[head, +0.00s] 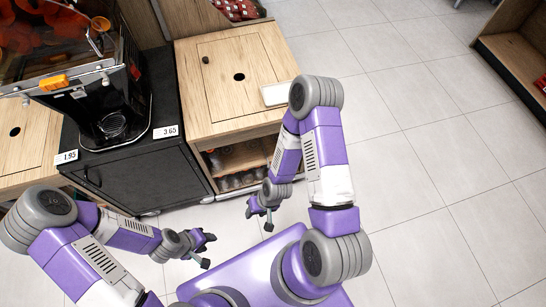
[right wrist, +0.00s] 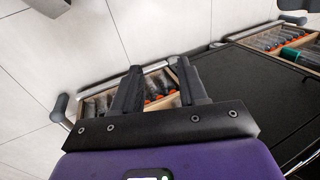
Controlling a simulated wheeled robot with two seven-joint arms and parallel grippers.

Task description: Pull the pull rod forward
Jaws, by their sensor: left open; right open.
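The juicer (head: 128,85) is a black and clear machine on the black cabinet at the upper left of the head view. A metal rod (head: 100,66) with bent ends runs across its front, by an orange block (head: 54,82). I cannot tell for certain whether this is the pull rod. My left gripper (head: 208,250) is open and empty, low in front of the black cabinet and well apart from the juicer. My right gripper (head: 260,217) is open and empty in front of the wooden cabinet. Its two spread black fingers show in the right wrist view (right wrist: 160,68).
The black cabinet (head: 140,175) stands beside a wooden cabinet (head: 225,75) with a white tray (head: 280,94) on top and bottles on its open shelf (head: 240,158). A price tag reading 3.65 (head: 166,131) stands on the black cabinet. The tiled floor at right is clear.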

